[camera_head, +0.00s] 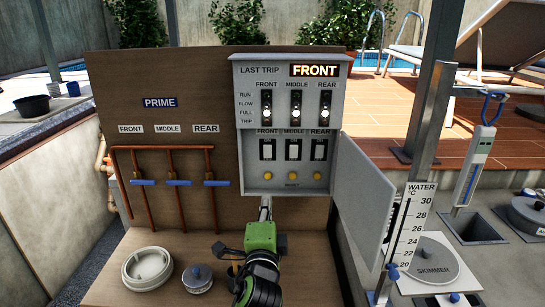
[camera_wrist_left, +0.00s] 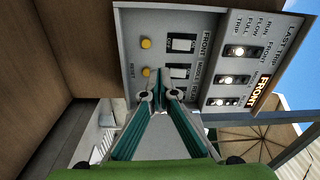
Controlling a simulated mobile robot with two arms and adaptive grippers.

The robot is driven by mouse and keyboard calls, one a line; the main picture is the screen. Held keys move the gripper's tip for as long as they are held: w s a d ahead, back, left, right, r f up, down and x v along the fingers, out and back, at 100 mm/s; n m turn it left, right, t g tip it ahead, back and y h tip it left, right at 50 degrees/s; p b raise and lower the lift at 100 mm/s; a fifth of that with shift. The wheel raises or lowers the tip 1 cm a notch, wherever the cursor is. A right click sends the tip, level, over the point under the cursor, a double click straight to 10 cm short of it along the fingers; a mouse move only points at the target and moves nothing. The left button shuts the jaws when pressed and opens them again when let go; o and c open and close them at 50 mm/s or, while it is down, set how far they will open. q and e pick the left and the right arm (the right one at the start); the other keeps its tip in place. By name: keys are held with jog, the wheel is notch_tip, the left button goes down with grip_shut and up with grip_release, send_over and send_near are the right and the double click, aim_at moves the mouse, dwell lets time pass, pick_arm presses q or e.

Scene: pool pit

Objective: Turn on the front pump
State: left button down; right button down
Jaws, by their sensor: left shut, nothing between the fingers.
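The grey pump control box (camera_head: 240,130) is on the brown board, with its cover open. Its lower row has the front switch (camera_head: 267,150), the middle switch (camera_head: 293,150) and the rear switch (camera_head: 319,150). A yellow button (camera_head: 267,176) is below the front switch, in a row marked RESET. My left gripper (camera_head: 265,204) is shut and empty, just below the box under the front column. In the left wrist view, its fingertips (camera_wrist_left: 158,95) overlap the box's switch area, and the front switch (camera_wrist_left: 183,45) is in sight. I cannot tell contact. My right gripper is out of view.
The open cover (camera_head: 363,190) sticks out at the box's right. Pipes with blue valve handles (camera_head: 179,183) are at the left. A LAST TRIP sign reads FRONT (camera_head: 315,70).

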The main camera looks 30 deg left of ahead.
pick_arm(q)
jog(key=shift+m+t+y, duration=0.5)
jog(key=shift+y, duration=0.1)
jog(key=r, duration=0.4)
jog(key=shift+a+r, duration=0.2)
jog(key=shift+r, duration=0.1)
jog(key=shift+w, duration=0.1)
jog(key=p, duration=0.4)
send_near(267, 148)
jog(key=x, duration=0.5)
jog(key=shift+w+a+r, duration=0.1)
jog(key=shift+w+r, duration=0.05)
jog(key=shift+w, duration=0.1)
jog(key=shift+x, duration=0.75)
